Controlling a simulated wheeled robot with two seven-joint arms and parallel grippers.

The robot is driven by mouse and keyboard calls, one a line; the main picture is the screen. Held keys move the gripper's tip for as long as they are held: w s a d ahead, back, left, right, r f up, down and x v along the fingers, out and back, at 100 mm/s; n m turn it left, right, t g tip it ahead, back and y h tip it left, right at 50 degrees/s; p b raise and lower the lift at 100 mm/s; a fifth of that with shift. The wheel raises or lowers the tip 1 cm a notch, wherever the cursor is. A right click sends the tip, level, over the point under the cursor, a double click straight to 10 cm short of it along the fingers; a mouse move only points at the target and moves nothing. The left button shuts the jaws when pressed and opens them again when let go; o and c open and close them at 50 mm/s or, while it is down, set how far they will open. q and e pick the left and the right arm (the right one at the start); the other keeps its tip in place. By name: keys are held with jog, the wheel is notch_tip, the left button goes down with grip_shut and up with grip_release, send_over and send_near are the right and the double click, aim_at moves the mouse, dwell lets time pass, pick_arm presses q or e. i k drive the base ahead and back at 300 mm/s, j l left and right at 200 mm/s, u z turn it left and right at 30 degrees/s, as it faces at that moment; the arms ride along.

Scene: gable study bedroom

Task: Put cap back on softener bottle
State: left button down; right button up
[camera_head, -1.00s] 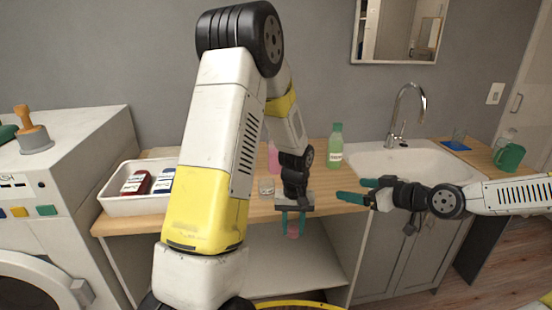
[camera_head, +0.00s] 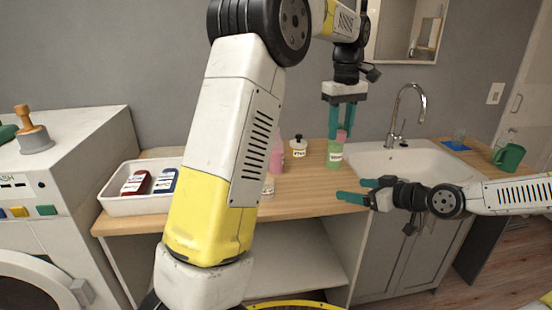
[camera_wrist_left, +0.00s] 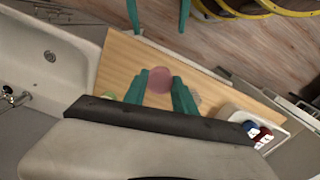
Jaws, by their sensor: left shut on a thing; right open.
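A pink cap (camera_head: 341,136) is between the fingertips of my left gripper (camera_head: 342,128), which is shut on it and points down above the counter. The cap also shows in the left wrist view (camera_wrist_left: 159,80). In the head view the cap overlaps the top of a green bottle (camera_head: 334,156); I cannot tell whether they touch. A pink bottle (camera_head: 276,158) stands upright to the left, partly hidden by my left arm. Which bottle is the softener is not readable. My right gripper (camera_head: 352,189) is open and empty at the counter's front edge.
A jar with a black lid (camera_head: 299,149) stands between the bottles. A small container (camera_head: 268,186) is near the front, beside my arm. A white tray (camera_head: 121,206) with red and blue items is at left. The sink (camera_head: 405,162) is at right. The counter's front middle is clear.

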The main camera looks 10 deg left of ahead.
aim_at(276, 164)
jog(key=i+j, duration=0.2)
jog(key=j, duration=0.2)
jog(key=i+j, duration=0.45)
jog(key=j, duration=0.3)
